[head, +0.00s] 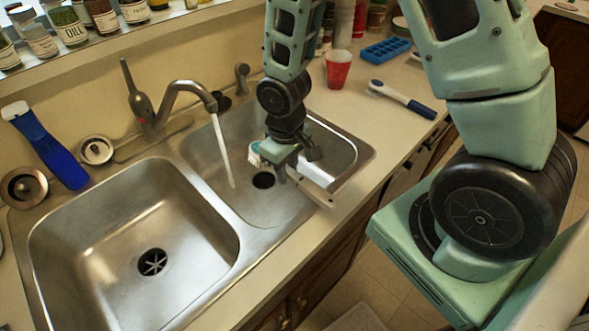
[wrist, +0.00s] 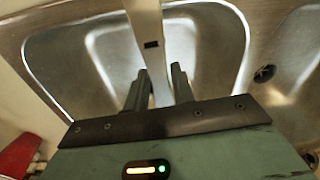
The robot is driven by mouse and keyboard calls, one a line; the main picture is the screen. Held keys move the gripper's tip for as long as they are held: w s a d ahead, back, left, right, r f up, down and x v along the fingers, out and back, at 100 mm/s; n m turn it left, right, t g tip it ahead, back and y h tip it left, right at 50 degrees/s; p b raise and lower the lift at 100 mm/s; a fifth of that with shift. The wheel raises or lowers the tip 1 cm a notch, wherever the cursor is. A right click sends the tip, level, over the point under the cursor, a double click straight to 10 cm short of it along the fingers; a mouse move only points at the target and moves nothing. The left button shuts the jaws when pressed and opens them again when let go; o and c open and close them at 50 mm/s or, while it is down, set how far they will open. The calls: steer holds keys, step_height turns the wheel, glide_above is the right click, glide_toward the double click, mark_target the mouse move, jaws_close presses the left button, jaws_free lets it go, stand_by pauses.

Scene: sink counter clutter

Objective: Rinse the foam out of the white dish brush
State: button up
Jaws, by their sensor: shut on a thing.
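My gripper (head: 288,168) hangs over the right basin (head: 338,150) and is shut on the white dish brush (head: 314,190). The brush's pale handle sticks out to the lower right, over the front rim. Its head, white with some teal, shows left of my gripper, above the drain. In the wrist view the pale handle (wrist: 148,35) runs up between my two dark fingers (wrist: 160,88). A water stream (head: 221,150) falls from the faucet (head: 185,95) into the right basin, left of the brush head and apart from it. I cannot make out whether foam is on the bristles.
The left basin (head: 100,240) is empty. A blue-and-white brush (head: 402,99), a red cup (head: 338,70) and a blue ice tray (head: 385,50) are on the right counter. Spice jars line the back ledge.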

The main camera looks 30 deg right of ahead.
mark_target(250, 156)
steer(key=w+a+f, duration=0.2)
steer(key=w+a, duration=0.3)
steer(key=w, duration=0.5)
steer(key=shift+f+b, duration=0.15)
steer(key=shift+b, duration=0.15)
steer(key=shift+w+d, duration=0.1)
steer(key=shift+d, duration=0.1)
stand_by(0.6)
steer(key=shift+w+d, duration=0.2)
steer(key=shift+d, duration=0.15)
steer(key=shift+a, duration=0.1)
steer(key=shift+s+a, duration=0.25)
steer(key=shift+a, duration=0.2)
steer(key=shift+d, duration=0.15)
steer(key=shift+w+d, duration=0.25)
steer(key=shift+d, duration=0.15)
steer(key=shift+a, duration=0.15)
